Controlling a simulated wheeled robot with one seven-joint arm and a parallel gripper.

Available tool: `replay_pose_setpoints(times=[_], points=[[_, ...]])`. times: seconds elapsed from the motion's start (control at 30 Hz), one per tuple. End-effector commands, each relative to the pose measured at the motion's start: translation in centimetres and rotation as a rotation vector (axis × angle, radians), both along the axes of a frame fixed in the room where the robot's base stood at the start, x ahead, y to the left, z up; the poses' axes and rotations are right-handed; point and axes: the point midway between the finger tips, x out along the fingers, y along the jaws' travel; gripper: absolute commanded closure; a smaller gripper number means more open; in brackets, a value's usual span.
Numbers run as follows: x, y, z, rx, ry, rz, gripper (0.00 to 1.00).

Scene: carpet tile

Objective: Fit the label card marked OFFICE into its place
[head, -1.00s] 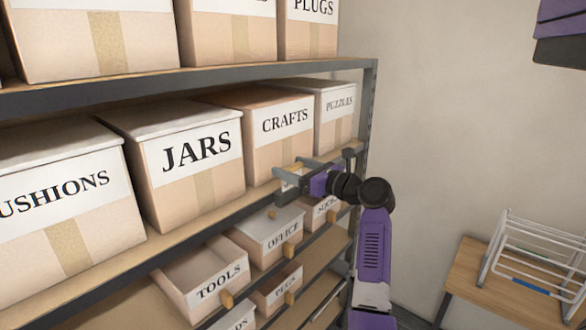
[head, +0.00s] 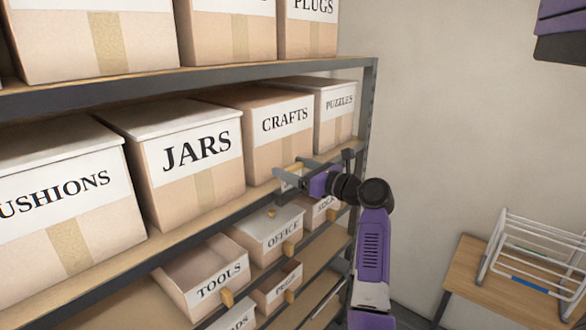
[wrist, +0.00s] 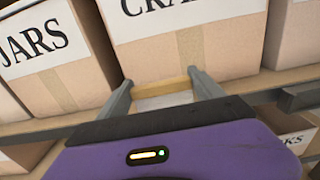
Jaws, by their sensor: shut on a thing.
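My gripper (head: 291,177) is in front of the middle shelf edge, below the CRAFTS box. It also shows in the wrist view (wrist: 162,92), shut on a pale flat piece (wrist: 163,101) with a wood-coloured strip at its far side. This looks like the label card, but no lettering on it is visible. The word OFFICE shows on the front of a small bin (head: 280,235) on the shelf below, under and slightly left of my gripper. I cannot tell whether that lettering is a separate card.
The CRAFTS box (head: 263,120), JARS box (head: 180,160) and PUZZLES box (head: 337,107) stand on the shelf behind my gripper. A TOOLS bin (head: 205,275) is at lower left. A shelf post (head: 368,105) stands to the right. A wooden table (head: 470,275) holds a white rack.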

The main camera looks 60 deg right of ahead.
Motion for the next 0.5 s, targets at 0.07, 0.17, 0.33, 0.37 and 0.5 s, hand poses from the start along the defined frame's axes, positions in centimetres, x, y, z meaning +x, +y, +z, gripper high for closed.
replay_pose_setpoints(times=[0.07, 0.17, 0.33, 0.37, 0.5], points=[[0.00, 0.00, 0.00, 0.000, 0.000, 0.000, 0.67], [0.00, 0.00, 0.00, 0.000, 0.000, 0.000, 0.67], [0.00, 0.01, -0.11, 0.000, 0.000, 0.000, 0.67], [0.01, 0.01, -0.16, 0.000, 0.000, 0.000, 0.67], [0.01, 0.01, -0.46, 0.000, 0.000, 0.000, 0.67]])
